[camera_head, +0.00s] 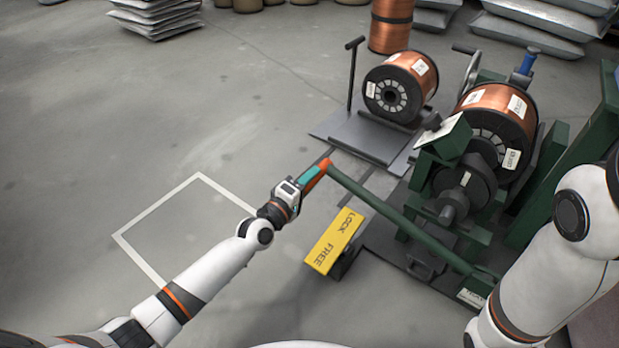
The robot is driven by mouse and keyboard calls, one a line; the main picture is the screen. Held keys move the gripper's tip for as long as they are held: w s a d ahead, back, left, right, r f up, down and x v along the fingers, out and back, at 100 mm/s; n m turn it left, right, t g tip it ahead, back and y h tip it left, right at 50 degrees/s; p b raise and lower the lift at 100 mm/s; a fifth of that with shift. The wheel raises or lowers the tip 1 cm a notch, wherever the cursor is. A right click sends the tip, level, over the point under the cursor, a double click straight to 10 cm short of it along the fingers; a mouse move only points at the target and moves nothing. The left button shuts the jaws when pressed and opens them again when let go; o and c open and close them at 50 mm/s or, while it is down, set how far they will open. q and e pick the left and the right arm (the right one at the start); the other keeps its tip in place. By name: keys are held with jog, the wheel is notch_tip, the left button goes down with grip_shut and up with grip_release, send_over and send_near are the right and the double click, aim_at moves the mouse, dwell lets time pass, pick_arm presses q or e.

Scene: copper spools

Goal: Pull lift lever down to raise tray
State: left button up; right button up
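The lift lever (400,220) is a long dark green bar. It runs from the foot of the green machine at lower right up to an orange-red grip (323,168). My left gripper (312,176) is at this grip, its teal finger lying along it; it appears closed around it. A flat grey tray-like plate (355,137) lies low behind the lever, with a copper spool (402,88) on it. I cannot tell whether this plate is the task's tray. My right arm comes in at the right edge; its gripper is out of view.
A yellow LOCK/FREE block (334,241) stands below the lever. The green machine (553,170) holds a larger copper spool (495,110). A thin T-handled post (351,75) stands by the plate. Floor at left, with a white outlined square (150,212), is clear.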

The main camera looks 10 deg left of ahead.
pick_arm(q)
jog(key=shift+o, duration=1.3)
jog(key=shift+s+d+f, duration=0.1)
jog(key=shift+f, duration=0.35)
jog(key=shift+r, duration=0.15)
jog(key=shift+r, duration=0.1)
jog(key=shift+s, duration=0.15)
jog(key=p+v, duration=0.6)
jog(key=v, duration=0.5)
jog(key=shift+s+a, duration=0.2)
jog(key=shift+s, duration=0.1)
